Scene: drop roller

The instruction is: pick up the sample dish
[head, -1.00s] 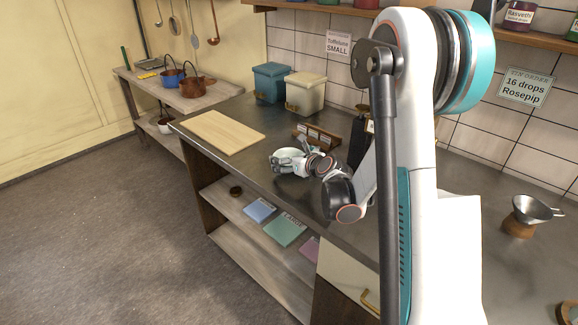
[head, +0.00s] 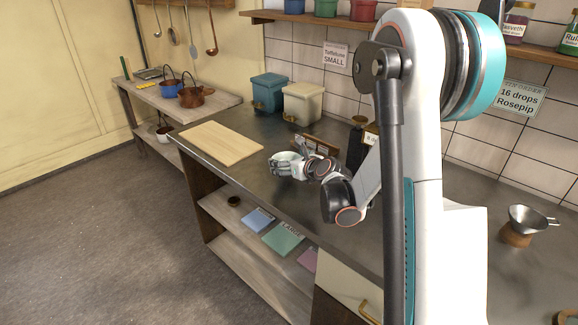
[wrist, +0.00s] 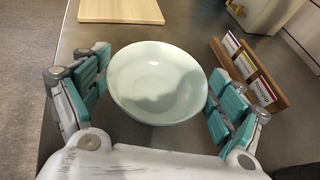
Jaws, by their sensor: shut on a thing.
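The sample dish, a pale round shallow bowl (wrist: 157,82), is between the fingers of my gripper (wrist: 162,88) in the wrist view. The dish looks empty, with a soft shadow inside. The teal-padded fingers are shut on it from the left and right sides. In the head view my gripper (head: 289,166) is over the dark metal counter (head: 262,178), and the dish is small and mostly hidden by the fingers. I cannot tell clearly how high the dish is above the counter.
A wooden holder with cards (wrist: 250,76) stands close to the right of the dish. A wooden board (head: 220,144) lies on the counter to the left. Blue (head: 268,92) and cream (head: 303,103) bins stand behind. A dark bottle (head: 356,145) is to the right.

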